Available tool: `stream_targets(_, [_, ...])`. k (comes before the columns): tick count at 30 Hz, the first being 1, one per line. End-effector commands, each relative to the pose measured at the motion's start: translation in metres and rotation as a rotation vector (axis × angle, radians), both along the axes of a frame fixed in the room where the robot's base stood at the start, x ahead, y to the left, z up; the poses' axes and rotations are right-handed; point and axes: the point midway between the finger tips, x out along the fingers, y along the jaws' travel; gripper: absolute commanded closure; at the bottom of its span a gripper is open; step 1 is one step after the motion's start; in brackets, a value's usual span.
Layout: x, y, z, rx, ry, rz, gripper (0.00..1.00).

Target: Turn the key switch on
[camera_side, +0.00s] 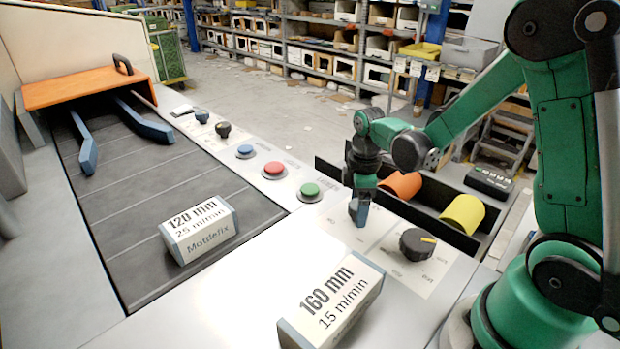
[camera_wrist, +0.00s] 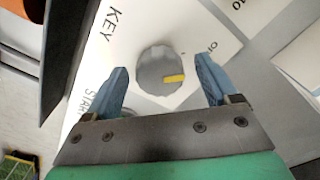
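The key switch is a round grey knob (camera_wrist: 162,70) with a yellow mark on its right side, on a white label plate in the wrist view. The word KEY is printed to its upper left, and a partly readable word, possibly START, is lower left. My gripper (camera_wrist: 163,82) is open, with one blue finger on each side of the knob and gaps visible between. In the side view my gripper (camera_side: 360,214) points down at the panel and partly hides the grey knob (camera_side: 352,208). Whether the fingertips are at knob height is unclear.
A larger black dial (camera_side: 417,244) with a yellow mark stands to the right. Green (camera_side: 310,190), red (camera_side: 274,169) and blue (camera_side: 245,151) buttons are to the left. A 160 mm block (camera_side: 330,305) lies in front. A black-walled tray (camera_side: 440,215) holds orange and yellow curved pieces behind.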

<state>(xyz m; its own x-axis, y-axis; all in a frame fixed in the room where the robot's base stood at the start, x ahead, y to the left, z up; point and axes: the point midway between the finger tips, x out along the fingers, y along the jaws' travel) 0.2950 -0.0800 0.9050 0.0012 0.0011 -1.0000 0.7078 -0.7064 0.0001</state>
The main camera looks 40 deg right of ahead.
Motion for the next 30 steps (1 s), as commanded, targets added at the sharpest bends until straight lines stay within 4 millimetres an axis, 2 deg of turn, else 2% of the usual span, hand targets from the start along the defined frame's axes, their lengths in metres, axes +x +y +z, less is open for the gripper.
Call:
stream_targets(1, [0.0000, 0.0000, 0.0001, 0.000, 0.000, 0.000, 0.37])
stream_targets(6, [0.0000, 0.0000, 0.0002, 0.000, 0.000, 0.000, 0.85])
stream_targets(8, [0.0000, 0.0000, 0.0002, 0.000, 0.000, 0.000, 1.00])
stream_targets(20, [0.0001, 0.0001, 0.0003, -0.001, 0.001, -0.083, 1.00])
stream_targets(30, [0.0001, 0.0001, 0.0003, -0.001, 0.002, -0.355, 1.00])
